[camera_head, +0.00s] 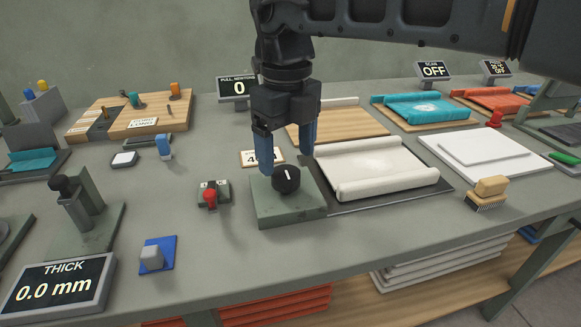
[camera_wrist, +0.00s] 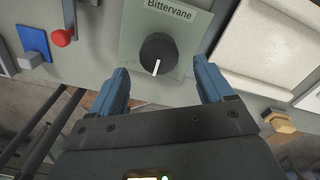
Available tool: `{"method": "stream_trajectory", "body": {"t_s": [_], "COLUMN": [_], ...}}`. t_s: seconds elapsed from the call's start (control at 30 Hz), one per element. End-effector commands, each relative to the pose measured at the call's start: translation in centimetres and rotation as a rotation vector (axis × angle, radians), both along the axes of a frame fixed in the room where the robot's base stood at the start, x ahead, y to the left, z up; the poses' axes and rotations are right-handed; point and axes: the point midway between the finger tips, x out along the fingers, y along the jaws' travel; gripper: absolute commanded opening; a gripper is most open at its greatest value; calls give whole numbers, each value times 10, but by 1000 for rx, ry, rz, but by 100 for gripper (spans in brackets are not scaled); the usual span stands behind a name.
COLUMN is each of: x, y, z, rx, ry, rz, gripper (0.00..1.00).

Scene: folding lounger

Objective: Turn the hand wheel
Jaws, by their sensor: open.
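A round black knob (camera_head: 286,179) with a white pointer mark sits on a grey-green box (camera_head: 290,212) near the front of the bench. It is the wheel-like part nearest my gripper. In the wrist view the knob (camera_wrist: 158,50) has its white mark toward the bottom of the picture, and the box (camera_wrist: 130,45) carries a "Bittervane" label. My gripper (camera_head: 287,160) points down over the box, its blue fingers apart. In the wrist view my gripper (camera_wrist: 160,75) has one finger on each side of the knob's lower end, with visible gaps; it holds nothing.
A red-knobbed switch (camera_head: 210,196) stands just left of the box. A tray with a cream rolled sheet (camera_head: 375,170) lies close to its right. A brush (camera_head: 488,192) is further right. A "THICK 0.0 mm" display (camera_head: 60,285) stands front left.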

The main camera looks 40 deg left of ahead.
Motion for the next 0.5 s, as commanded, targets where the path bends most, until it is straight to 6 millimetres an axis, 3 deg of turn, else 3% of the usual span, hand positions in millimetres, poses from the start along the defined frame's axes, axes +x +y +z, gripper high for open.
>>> {"method": "stream_trajectory", "body": {"t_s": [0.2, 0.5], "x": [-1, 0], "y": [0, 0], "z": [-32, -45], "rx": [-1, 0], "ry": [2, 1], "rz": [0, 0], "gripper": [80, 80]}}
